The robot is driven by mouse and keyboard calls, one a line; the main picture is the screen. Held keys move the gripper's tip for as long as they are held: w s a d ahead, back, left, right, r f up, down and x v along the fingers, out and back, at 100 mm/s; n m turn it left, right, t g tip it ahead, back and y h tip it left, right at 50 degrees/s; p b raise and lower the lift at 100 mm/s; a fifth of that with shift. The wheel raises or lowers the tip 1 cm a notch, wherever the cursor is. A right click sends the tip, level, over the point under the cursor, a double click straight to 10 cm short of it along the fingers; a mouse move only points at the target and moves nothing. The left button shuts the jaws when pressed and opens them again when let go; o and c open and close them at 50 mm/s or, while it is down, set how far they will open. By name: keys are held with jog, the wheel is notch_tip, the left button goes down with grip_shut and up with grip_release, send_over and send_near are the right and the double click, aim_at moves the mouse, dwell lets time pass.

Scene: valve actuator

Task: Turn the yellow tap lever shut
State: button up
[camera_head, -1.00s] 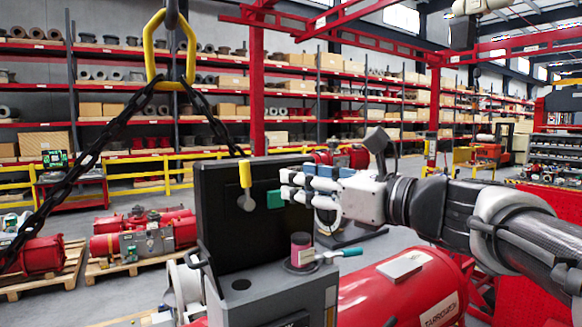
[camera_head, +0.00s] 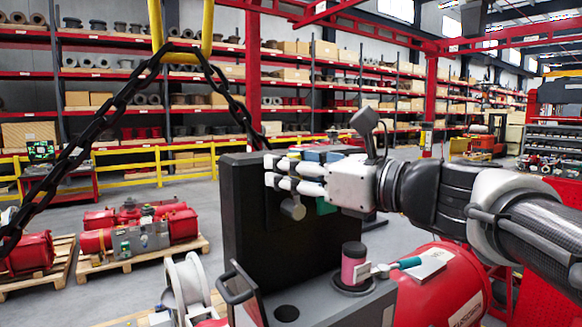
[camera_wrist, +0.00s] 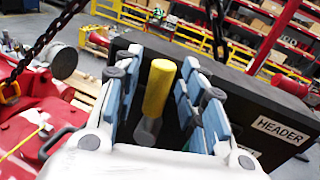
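The yellow tap lever (camera_wrist: 158,88) shows in the wrist view, upright, between the two blue-padded fingers of my gripper (camera_wrist: 160,66). Gaps show on both sides of it, so I see no firm contact. Its grey hub (camera_wrist: 147,130) is below. The lever is mounted on the dark upright panel (camera_head: 262,245). My gripper is open around the lever.
A green block (camera_head: 325,205) is on the panel beside the hub. A black chain (camera_head: 95,125) hangs at left. A red tank (camera_head: 445,285) is at right.

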jog(key=shift+s+d+r, duration=0.15)
jog(key=shift+s+d, duration=0.1)
jog(key=shift+s, duration=0.1)
jog(key=shift+c, duration=0.5)
jog(key=shift+w, duration=0.1)
jog(key=shift+c, duration=1.2)
grip_shut()
